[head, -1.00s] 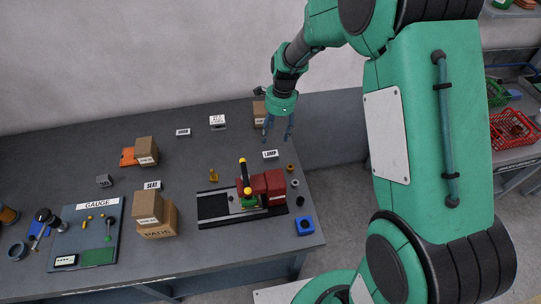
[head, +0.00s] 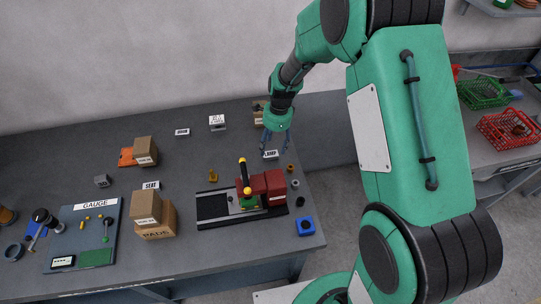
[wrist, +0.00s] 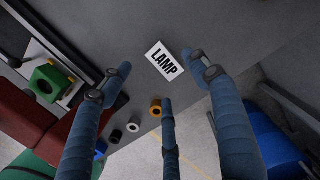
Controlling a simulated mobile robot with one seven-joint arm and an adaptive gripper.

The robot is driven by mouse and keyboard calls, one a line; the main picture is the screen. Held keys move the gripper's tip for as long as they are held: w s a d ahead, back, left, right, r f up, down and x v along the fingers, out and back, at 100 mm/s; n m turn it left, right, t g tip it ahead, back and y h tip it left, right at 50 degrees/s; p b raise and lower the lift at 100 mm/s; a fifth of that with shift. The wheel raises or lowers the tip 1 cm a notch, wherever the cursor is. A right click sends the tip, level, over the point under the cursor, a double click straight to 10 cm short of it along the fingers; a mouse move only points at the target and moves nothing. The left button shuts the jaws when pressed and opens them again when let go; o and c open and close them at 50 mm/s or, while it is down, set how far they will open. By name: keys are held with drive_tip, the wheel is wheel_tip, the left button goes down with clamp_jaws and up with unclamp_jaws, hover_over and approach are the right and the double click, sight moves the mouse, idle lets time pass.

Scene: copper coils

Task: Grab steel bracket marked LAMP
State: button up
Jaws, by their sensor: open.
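The bracket marked LAMP (head: 271,154) shows a white face with black letters and lies on the grey bench near its right edge. In the wrist view the LAMP bracket (wrist: 164,62) lies beyond my fingers, roughly between the two outer fingertips. My gripper (head: 272,142) is open and empty, above and just behind the bracket in the head view. In the wrist view its blue fingers (wrist: 160,80) are spread apart, and none is seen closed on the bracket. The exact height of the fingertips above the bench is hard to tell.
A red and black press fixture (head: 262,186) stands in front of the bracket. A brass ring (wrist: 155,108), a pale ring (wrist: 133,125) and a blue block (head: 306,226) lie near the bench edge. A cardboard box (head: 259,112) stands behind my gripper. Other labelled brackets lie left.

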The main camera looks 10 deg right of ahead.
sight(271, 155)
drive_tip(key=shift+a+f+b, duration=0.15)
drive_tip(key=shift+f+b, duration=0.6)
drive_tip(key=shift+f, duration=1.85)
drive_tip(key=shift+c, duration=0.4)
drive_tip(key=c, duration=1.1)
